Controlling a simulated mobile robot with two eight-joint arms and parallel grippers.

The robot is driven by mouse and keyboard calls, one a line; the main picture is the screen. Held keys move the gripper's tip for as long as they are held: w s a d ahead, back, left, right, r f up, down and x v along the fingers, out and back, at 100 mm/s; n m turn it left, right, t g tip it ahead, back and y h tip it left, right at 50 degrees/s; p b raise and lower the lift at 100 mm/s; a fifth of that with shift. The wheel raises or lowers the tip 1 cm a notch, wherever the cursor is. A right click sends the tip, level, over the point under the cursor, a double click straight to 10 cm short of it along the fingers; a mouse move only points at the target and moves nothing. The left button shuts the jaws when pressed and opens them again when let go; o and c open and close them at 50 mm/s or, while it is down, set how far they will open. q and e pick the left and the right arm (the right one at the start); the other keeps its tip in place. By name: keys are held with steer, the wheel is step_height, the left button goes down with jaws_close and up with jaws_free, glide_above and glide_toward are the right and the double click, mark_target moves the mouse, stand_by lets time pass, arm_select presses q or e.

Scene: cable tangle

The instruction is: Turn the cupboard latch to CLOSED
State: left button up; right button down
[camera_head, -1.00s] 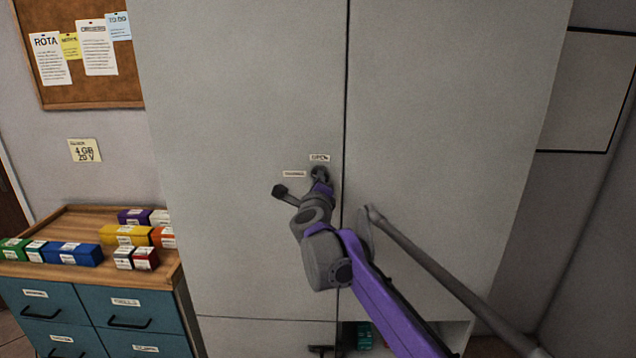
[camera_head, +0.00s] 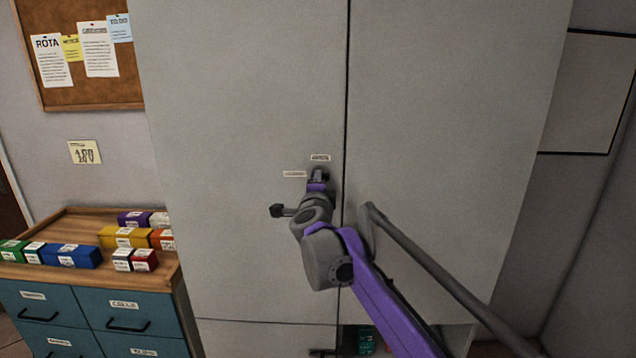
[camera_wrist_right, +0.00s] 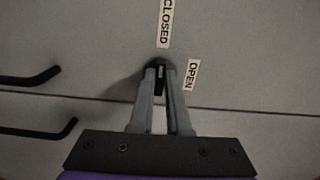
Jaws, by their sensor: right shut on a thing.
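The cupboard latch (camera_head: 319,174) is a small dark piece on the left door, close to the seam between the doors. My right gripper (camera_head: 318,186) is on it; in the right wrist view the gripper (camera_wrist_right: 161,85) has its two grey fingers closed around the dark latch (camera_wrist_right: 160,72). The CLOSED label (camera_wrist_right: 165,22) is above the latch there and the OPEN label (camera_wrist_right: 191,75) is to its right. In the head view the OPEN label (camera_head: 320,158) is above the latch and the CLOSED label (camera_head: 294,174) is to its left. The fingers partly hide the latch, so its exact angle is unclear. My left gripper is not in view.
The tall grey cupboard (camera_head: 240,90) fills the middle. Two dark bar handles, an upper one (camera_wrist_right: 30,77) and a lower one (camera_wrist_right: 40,131), show in the wrist view. A teal drawer unit (camera_head: 80,310) with several coloured boxes stands at the left. An open lower compartment shows teal items (camera_head: 365,340).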

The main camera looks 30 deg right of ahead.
stand_by(0.3)
steer(key=c, duration=0.9)
jaws_free()
steer(key=b+v, duration=0.1)
steer(key=v, duration=1)
steer(key=shift+d, duration=0.1)
